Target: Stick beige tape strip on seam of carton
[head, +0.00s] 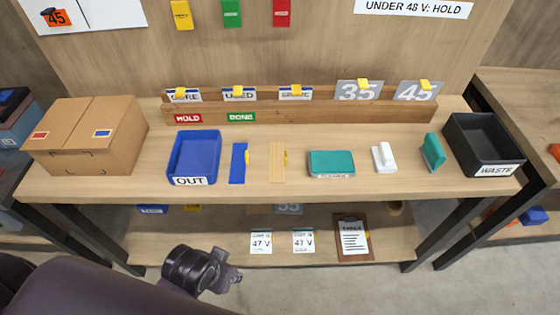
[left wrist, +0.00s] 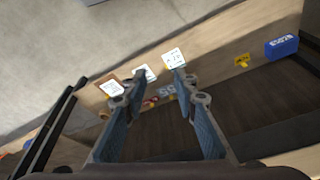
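The brown carton (head: 90,140) stands at the left end of the bench. A seam (head: 84,121) runs across its top, and red and blue labels are on it. The beige tape strip (head: 277,163) lies flat on the bench right of the middle of the blue strip (head: 238,163), with a yellow tab at its right edge. My left gripper (head: 232,271) is in front of the bench, low and apart from carton and strip. In the left wrist view its fingers (left wrist: 158,82) are spread with nothing between them. My right gripper is not in view.
On the bench are a blue OUT tray (head: 212,165), a teal-topped box (head: 331,163), a white object (head: 384,157), a teal block (head: 433,152) and a black WASTE bin (head: 457,130). A wooden card rail (head: 300,113) runs behind. The lower shelf holds cards and a clipboard (head: 353,238).

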